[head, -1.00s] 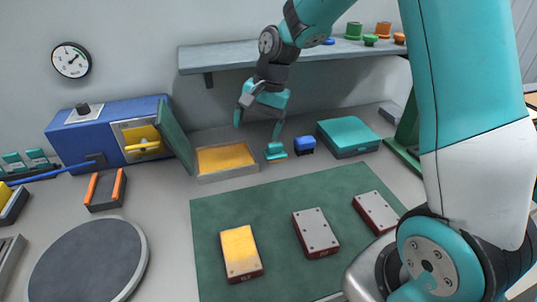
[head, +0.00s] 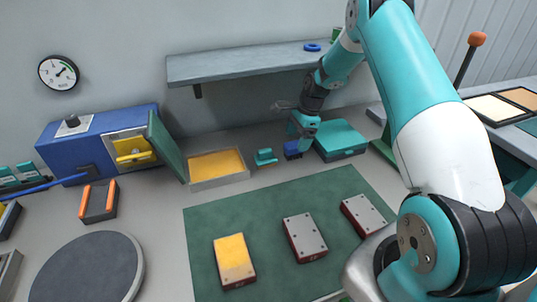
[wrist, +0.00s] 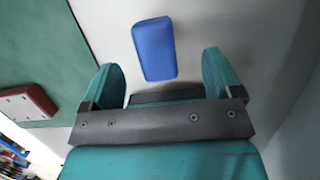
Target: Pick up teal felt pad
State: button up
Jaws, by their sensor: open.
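A small teal block (head: 266,158), which looks like the teal felt pad, sits on the grey worktop just right of the shallow yellow-lined tray. A blue block (head: 292,149) sits to its right, beside a larger teal box (head: 340,139). My gripper (head: 300,133) is by the blue block and the teal box, to the right of the teal block. In the wrist view the open, empty fingers (wrist: 160,75) have the blue block (wrist: 154,48) showing in the gap between them. The teal block is not clearly seen there.
A green mat (head: 285,218) in front carries one yellow-topped block and two grey-topped blocks. A shelf (head: 240,67) hangs above, behind my arm. A round grey disc (head: 88,275) lies front left.

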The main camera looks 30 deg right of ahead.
aim_at(265, 150)
jog(key=a+p, duration=0.1)
jog(key=a, duration=0.2)
jog(key=w+a+p, duration=0.1)
jog(key=a, duration=0.2)
jog(key=w+a+p, duration=0.1)
jog(key=a+p, duration=0.1)
jog(key=a, duration=0.2)
jog(key=shift+p+x, duration=0.8)
jog(key=shift+x, duration=1.75)
jog(key=shift+c, duration=0.4)
jog(key=c, duration=1)
jog(key=shift+c, duration=0.2)
jog(key=shift+r, duration=0.15)
